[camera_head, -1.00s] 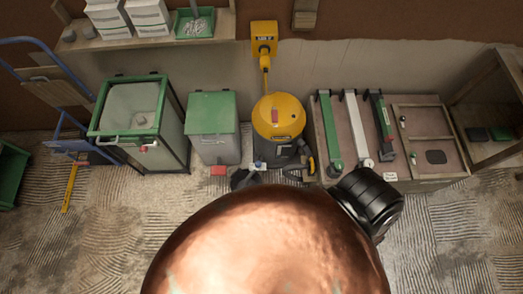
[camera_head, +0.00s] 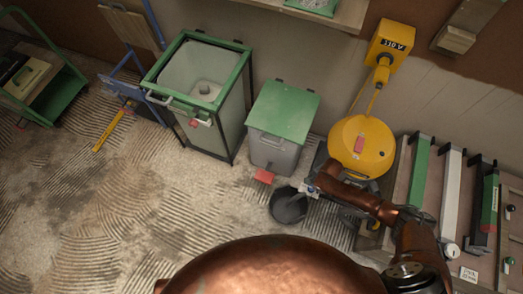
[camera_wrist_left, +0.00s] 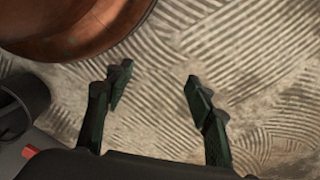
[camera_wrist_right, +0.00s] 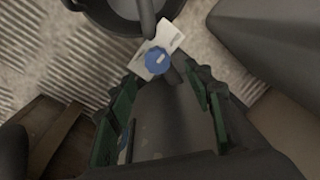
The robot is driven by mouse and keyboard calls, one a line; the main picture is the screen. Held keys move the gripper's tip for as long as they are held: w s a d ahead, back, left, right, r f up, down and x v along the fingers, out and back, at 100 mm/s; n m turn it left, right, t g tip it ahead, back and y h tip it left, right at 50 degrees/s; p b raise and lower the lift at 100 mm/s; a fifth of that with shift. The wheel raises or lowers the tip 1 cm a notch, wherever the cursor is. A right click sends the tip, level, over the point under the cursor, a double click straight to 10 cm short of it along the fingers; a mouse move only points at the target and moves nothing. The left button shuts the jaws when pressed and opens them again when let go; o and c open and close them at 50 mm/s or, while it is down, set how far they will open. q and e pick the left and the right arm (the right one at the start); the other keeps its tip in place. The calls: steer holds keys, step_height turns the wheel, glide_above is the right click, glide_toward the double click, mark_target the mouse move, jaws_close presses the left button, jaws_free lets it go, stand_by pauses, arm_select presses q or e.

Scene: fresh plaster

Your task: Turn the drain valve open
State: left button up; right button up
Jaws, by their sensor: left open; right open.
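The drain valve shows in the right wrist view as a blue round knob (camera_wrist_right: 158,61) on a white plate, just beyond my right gripper's fingertips. My right gripper (camera_wrist_right: 161,78) is open, its fingers on either side of the line to the knob; I cannot tell whether they touch it. In the head view my right arm reaches from the lower right to the yellow-topped vacuum (camera_head: 360,143), and largely hides its lower front. A dark bucket (camera_head: 288,207) stands on the floor beside it. My left gripper (camera_wrist_left: 157,76) is open and empty above the ridged floor.
A green-lidded grey bin (camera_head: 284,112) and a green-framed tub (camera_head: 196,85) stand left of the vacuum. A bench with long tools (camera_head: 452,195) lies to the right. A yellow supply box (camera_head: 390,42) hangs on the wall. The floor at left is mostly clear.

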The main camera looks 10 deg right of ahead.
mark_target(312, 188)
steer(key=shift+a+m+g+b, duration=0.2)
steer(key=shift+m+g+b, duration=0.2)
steer(key=shift+m+b, duration=0.35)
arm_select(q)
step_height(312, 188, up, 8)
steer(key=b, duration=0.2)
arm_select(e)
step_height(312, 188, down, 3)
step_height(312, 188, down, 4)
steer(key=shift+r+b, duration=0.1)
steer(key=shift+b, duration=1.05)
arm_select(q)
steer(key=w+d+f+t+h, duration=0.1)
steer(key=w+d+f+t, duration=0.1)
steer(key=w+d+f, duration=0.2)
steer(key=shift+w+d+f+t+h, duration=0.3)
steer(key=shift+w+d+f, duration=0.1)
steer(key=shift+w+f, duration=0.85)
arm_select(e)
steer(key=shift+f, duration=0.3)
arm_select(q)
steer(key=shift+s+f, duration=0.1)
steer(key=shift+s, duration=0.05)
arm_select(e)
steer(key=shift+c, duration=0.2)
arm_select(q)
steer(key=shift+s, duration=0.1)
arm_select(e)
steer(key=c, duration=1.1)
